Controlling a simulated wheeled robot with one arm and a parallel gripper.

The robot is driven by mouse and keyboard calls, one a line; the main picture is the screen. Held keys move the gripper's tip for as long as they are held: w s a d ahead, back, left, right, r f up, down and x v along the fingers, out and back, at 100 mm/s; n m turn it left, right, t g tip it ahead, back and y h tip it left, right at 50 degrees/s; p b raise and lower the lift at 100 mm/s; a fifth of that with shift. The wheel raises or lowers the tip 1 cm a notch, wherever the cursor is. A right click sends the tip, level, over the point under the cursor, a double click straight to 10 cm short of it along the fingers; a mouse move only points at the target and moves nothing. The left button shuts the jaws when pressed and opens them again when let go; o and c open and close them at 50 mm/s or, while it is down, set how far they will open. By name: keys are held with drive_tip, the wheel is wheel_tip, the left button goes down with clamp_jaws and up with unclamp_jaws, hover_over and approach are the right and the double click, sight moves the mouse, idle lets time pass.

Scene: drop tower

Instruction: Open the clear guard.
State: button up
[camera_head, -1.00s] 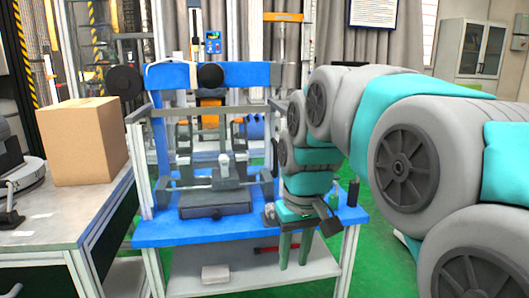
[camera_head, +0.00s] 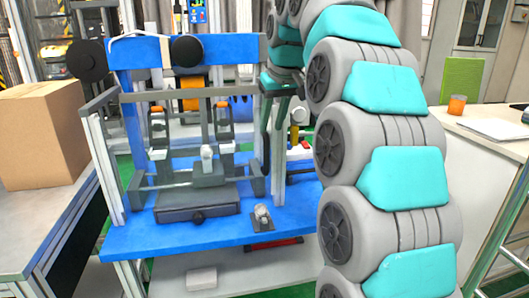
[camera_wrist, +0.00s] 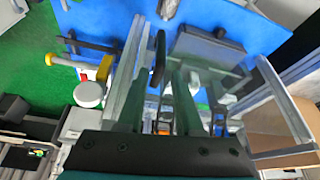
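The clear guard (camera_head: 180,94) is a see-through panel in a grey frame. It stands across the front of the blue drop tower and looks closed. In the wrist view its pane edge (camera_wrist: 280,90) runs along the right. A dark upright handle (camera_wrist: 158,62) is at the guard's right side. My gripper (camera_head: 273,140) points down at the guard's right edge, beside the handle. In the wrist view my gripper (camera_wrist: 160,80) has its two green fingers apart, with the handle showing between them. Whether the fingers touch the handle is unclear.
A small grey switch or latch unit (camera_head: 262,217) sits on the blue table (camera_head: 180,236), right of a dark base block (camera_head: 197,208). A cardboard box (camera_head: 42,135) is on the left bench. A white and yellow object (camera_wrist: 88,93) stands right of the tower in the head view.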

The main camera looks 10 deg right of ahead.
sight(265, 155)
drive_tip(key=p+x, duration=0.1)
drive_tip(key=x, duration=1)
drive_tip(key=shift+s+a+f, duration=0.1)
drive_tip(key=shift+f, duration=0.1)
clamp_jaws()
idle(1.1)
